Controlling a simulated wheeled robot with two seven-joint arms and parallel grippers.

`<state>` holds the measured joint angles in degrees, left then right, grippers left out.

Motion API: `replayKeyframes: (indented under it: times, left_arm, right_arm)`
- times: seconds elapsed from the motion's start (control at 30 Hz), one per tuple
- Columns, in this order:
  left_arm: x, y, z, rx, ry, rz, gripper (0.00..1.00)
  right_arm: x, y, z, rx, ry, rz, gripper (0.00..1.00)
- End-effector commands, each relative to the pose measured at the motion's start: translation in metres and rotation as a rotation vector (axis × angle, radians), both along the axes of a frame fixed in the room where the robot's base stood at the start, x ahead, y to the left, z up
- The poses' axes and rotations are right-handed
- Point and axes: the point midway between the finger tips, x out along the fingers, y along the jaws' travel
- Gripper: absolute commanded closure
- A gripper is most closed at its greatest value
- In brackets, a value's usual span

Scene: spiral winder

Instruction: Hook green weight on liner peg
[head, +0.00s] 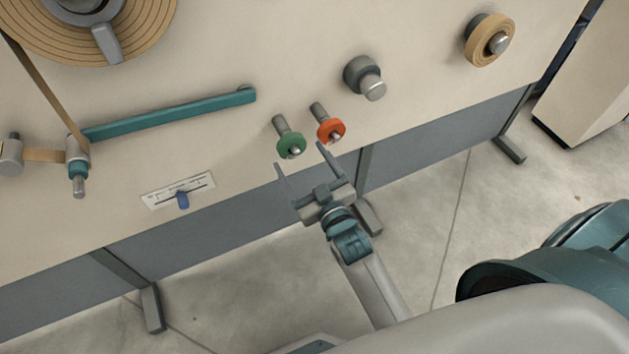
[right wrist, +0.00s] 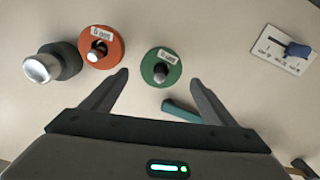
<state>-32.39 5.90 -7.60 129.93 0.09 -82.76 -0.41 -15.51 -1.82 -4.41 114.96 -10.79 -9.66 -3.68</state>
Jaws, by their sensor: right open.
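The green weight (head: 291,146) is a round disc on a grey peg that sticks out of the beige panel. It also shows in the right wrist view (right wrist: 160,67), with a small white label and the peg tip at its middle. My right gripper (head: 299,155) is open and empty, facing the panel. In the right wrist view the green weight appears between the tips of the right gripper (right wrist: 160,75), with no visible contact. I cannot tell which panel fitting is the liner peg. My left gripper is not in view.
An orange weight (head: 331,130) hangs on the neighbouring peg to the right. A dark grey knob with a silver end (head: 365,78) and a tan roll (head: 490,40) are further right. A teal bar (head: 170,115) and a blue slider (head: 182,200) are to the left.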

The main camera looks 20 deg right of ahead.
Motion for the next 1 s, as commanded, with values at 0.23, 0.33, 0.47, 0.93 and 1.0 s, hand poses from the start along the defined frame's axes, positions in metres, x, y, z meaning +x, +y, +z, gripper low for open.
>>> replayKeyframes:
  times: [0.23, 0.33, 0.47, 0.93, 1.0]
  left_arm:
    - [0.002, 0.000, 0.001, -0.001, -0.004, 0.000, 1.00]
    - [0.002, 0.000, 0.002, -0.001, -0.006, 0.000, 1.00]
    - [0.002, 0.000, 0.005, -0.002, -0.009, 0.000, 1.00]
    - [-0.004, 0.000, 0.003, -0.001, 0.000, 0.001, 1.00]
    - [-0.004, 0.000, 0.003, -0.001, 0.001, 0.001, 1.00]
  right_arm:
    - [-0.043, -0.001, -0.001, 0.000, 0.002, 0.000, 0.20]
    - [-0.054, -0.002, -0.001, 0.000, 0.001, 0.000, 0.20]
    - [-0.063, -0.002, 0.000, 0.000, 0.000, 0.000, 0.20]
    - [-0.066, -0.002, 0.000, 0.000, -0.001, 0.000, 0.20]
    - [-0.066, -0.002, 0.000, 0.000, -0.001, 0.000, 0.20]
